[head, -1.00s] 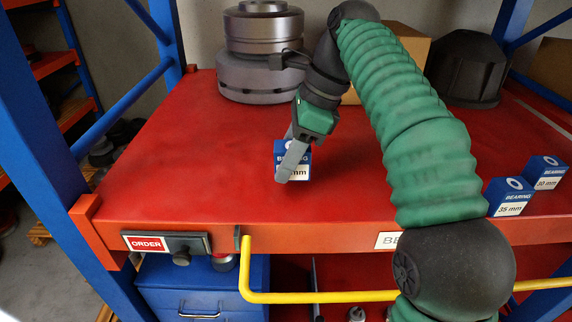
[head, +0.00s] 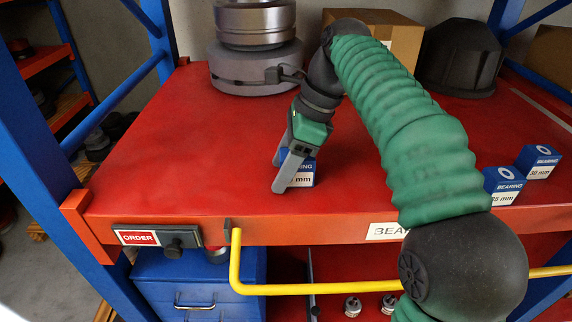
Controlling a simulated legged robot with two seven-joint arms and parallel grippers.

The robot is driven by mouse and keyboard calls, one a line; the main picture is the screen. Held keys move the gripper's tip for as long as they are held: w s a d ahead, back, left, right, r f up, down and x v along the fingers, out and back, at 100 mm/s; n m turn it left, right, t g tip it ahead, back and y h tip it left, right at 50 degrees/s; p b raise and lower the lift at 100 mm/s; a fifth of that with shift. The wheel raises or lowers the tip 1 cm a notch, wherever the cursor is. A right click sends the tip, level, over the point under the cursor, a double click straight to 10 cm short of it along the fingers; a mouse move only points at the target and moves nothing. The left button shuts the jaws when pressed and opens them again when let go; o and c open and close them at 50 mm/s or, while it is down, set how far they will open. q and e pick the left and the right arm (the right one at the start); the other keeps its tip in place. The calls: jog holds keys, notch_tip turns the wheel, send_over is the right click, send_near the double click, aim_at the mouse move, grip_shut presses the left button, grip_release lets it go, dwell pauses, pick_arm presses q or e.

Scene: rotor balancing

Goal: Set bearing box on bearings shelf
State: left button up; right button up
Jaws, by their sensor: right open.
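A small blue and white bearing box (head: 306,172) stands on the red bearings shelf (head: 180,150), left of the middle. Only the end of its size label, "mm", shows. My right gripper (head: 282,174) is open at the box, with its fingers in front of the box's left part. I cannot tell whether a finger touches it. The box appears to rest on the shelf surface. My left gripper is not in view.
Two more blue bearing boxes stand at the right, one marked 35 mm (head: 503,186) and one 30 mm (head: 538,161). Grey metal rotor parts (head: 255,70), a cardboard box (head: 400,40) and a dark housing (head: 460,60) stand at the back. A yellow rail (head: 300,289) runs below the front edge.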

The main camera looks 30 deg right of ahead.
jog(key=shift+s, duration=0.1)
dwell(0.4)
jog(key=shift+d+r, duration=0.1)
jog(key=shift+r, duration=0.15)
jog(key=v, duration=0.5)
jog(key=shift+d+r+p, duration=0.1)
jog(key=shift+r+p, duration=0.25)
jog(key=shift+r, duration=0.05)
jog(key=p+v, duration=0.2)
jog(key=v, duration=0.3)
jog(key=shift+r, duration=0.3)
jog(key=shift+s+d+r+p, duration=0.15)
jog(key=shift+d+r+p, duration=0.1)
jog(key=shift+p, duration=0.1)
jog(key=shift+f, duration=0.1)
jog(key=shift+a+f, duration=0.1)
